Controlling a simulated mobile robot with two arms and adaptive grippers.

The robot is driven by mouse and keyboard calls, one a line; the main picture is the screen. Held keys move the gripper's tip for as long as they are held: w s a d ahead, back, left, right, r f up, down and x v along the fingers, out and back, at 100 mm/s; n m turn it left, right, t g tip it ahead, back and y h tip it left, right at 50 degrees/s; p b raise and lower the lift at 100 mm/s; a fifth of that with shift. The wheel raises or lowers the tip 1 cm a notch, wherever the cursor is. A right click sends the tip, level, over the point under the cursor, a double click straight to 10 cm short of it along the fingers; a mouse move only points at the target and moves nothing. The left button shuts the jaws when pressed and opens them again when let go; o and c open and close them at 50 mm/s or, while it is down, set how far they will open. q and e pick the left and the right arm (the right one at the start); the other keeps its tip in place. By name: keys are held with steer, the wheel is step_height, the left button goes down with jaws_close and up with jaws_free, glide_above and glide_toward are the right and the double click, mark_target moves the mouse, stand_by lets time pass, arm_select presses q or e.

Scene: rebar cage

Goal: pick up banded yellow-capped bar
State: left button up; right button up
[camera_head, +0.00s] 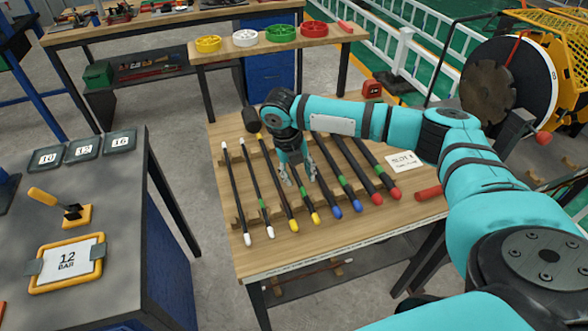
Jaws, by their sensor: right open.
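The banded yellow-capped bar (315,217) lies on the wooden table, its yellow near end showing and a green band a little behind it. Its far part is hidden behind my right gripper and wrist. My right gripper (299,181) points down over the yellow-capped bars, open, with its fingers apart. I cannot tell how high it is above the bar or whether it touches it. A plain yellow-capped bar (293,224) lies just left of the banded one. My left gripper is not in view.
White-capped bars (247,239) lie left; blue-capped (337,212) and red-capped bars (396,193) lie right, close together on wooden racks. A card (403,161) lies at the table's right. A grey bench (130,190) stands left, with a floor gap between.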

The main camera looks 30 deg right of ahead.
mark_target(301, 185)
steer(key=f, duration=0.2)
steer(key=d+f+p, duration=0.1)
steer(key=f, duration=0.1)
steer(key=shift+w+f, duration=0.1)
steer(key=shift+f, duration=0.1)
steer(key=shift+a, duration=0.1)
steer(key=shift+c, duration=0.3)
jaws_close()
steer(key=shift+w+r, duration=0.1)
